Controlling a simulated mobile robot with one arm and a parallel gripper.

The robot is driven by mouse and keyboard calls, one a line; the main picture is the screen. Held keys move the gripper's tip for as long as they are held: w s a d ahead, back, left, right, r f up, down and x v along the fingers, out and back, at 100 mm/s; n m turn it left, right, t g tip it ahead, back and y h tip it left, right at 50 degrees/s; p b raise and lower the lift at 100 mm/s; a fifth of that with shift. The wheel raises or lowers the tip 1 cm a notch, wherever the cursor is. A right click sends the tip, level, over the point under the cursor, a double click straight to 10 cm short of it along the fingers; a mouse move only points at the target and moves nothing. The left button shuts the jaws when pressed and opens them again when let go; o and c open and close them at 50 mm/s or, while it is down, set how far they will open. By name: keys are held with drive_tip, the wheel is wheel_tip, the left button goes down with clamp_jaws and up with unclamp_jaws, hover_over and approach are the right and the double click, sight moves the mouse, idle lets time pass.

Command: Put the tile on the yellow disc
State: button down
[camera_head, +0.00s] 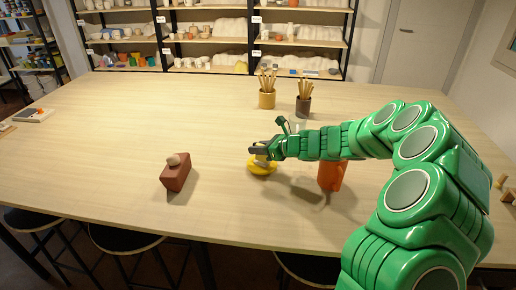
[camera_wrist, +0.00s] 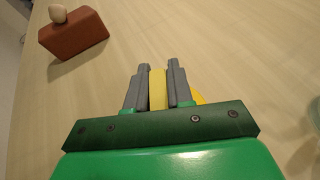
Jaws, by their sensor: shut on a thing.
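My gripper (camera_head: 256,151) is over the yellow disc (camera_head: 262,168), which lies on the table left of the orange vessel. In the wrist view, my two grey fingers (camera_wrist: 157,85) are shut on a narrow yellowish piece, which I take to be the tile (camera_wrist: 157,90). Its far end and lower edge are hard to make out, and in the head view my fingers mostly hide it. A part of the disc shows right of the fingers in the wrist view (camera_wrist: 198,97). I cannot tell whether the tile touches the disc.
A brick-red block with a pale knob (camera_head: 175,174) stands left of the disc. An orange vessel (camera_head: 331,176) stands to the right, under my arm. Two pots of brushes, one ochre (camera_head: 267,100) and one dark (camera_head: 303,106), stand behind. The left of the table is largely clear.

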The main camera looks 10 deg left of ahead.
drive_tip(key=c, duration=1)
unclamp_jaws()
drive_tip(key=shift+f, duration=0.1)
drive_tip(key=shift+r, duration=0.2)
drive_tip(key=v, duration=1.2)
